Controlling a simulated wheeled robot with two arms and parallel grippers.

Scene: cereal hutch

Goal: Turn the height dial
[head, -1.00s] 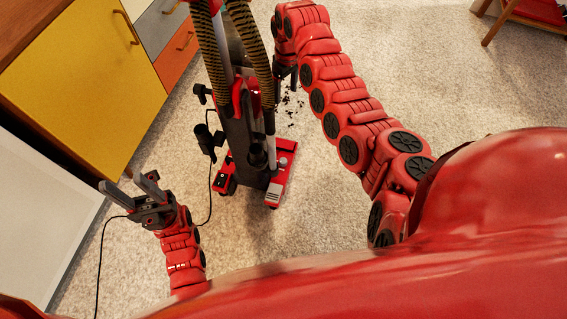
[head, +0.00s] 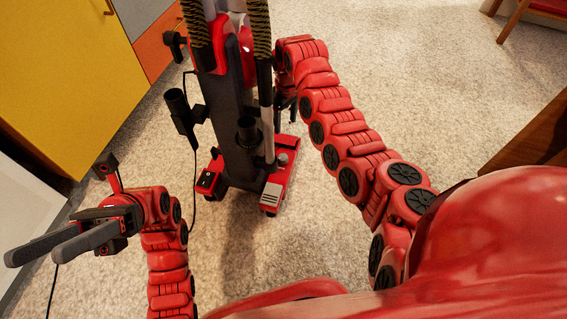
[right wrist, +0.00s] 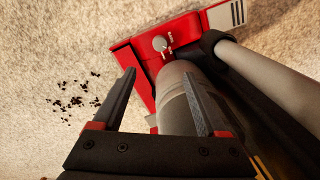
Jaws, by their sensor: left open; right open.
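A red and black upright vacuum cleaner (head: 228,125) stands on the carpet in the head view. Its grey height dial (head: 283,157) sits on top of the red floor head. In the right wrist view the dial (right wrist: 160,44) shows beyond the fingertips, with white marks beside it. My right gripper (right wrist: 158,76) is open, apart from the dial, with a grey tube of the vacuum between and beyond its fingers. In the head view it is mostly hidden by my arm. My left gripper (head: 35,254) is open and empty at the left, away from the vacuum.
Dark crumbs (right wrist: 75,100) lie on the carpet left of the vacuum in the right wrist view. A yellow cabinet (head: 60,80) stands at the upper left, with a white panel (head: 25,205) below. A black cord (head: 193,180) hangs beside the vacuum. Wooden furniture (head: 530,135) stands right.

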